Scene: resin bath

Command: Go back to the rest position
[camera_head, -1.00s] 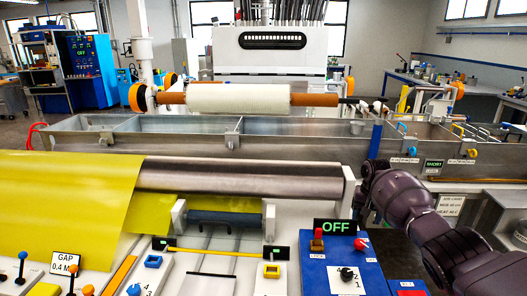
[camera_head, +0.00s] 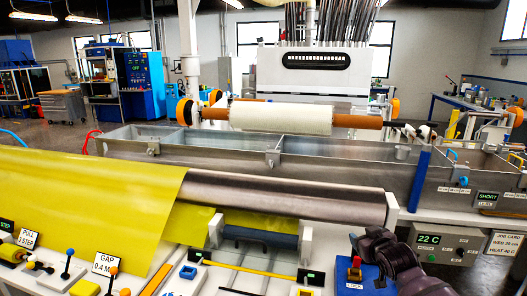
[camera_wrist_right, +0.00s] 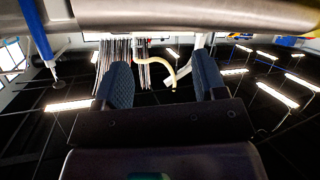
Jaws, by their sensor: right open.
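My right arm (camera_head: 395,262) shows dark at the lower right of the head view, over the blue control box (camera_head: 372,284). In the right wrist view my right gripper (camera_wrist_right: 164,78) has its two blue-grey padded fingers apart, with nothing between them. Ceiling lights and hanging strands show beyond the fingers, and a metal roller (camera_wrist_right: 200,15) crosses the top of that view. My left gripper is not in view.
The steel roller (camera_head: 290,197) with its yellow sheet (camera_head: 80,195) lies left of my arm. The long metal bath (camera_head: 340,160) runs behind it, under a white roll (camera_head: 282,119). A grey panel reading 22 C (camera_head: 450,243) is right of my arm.

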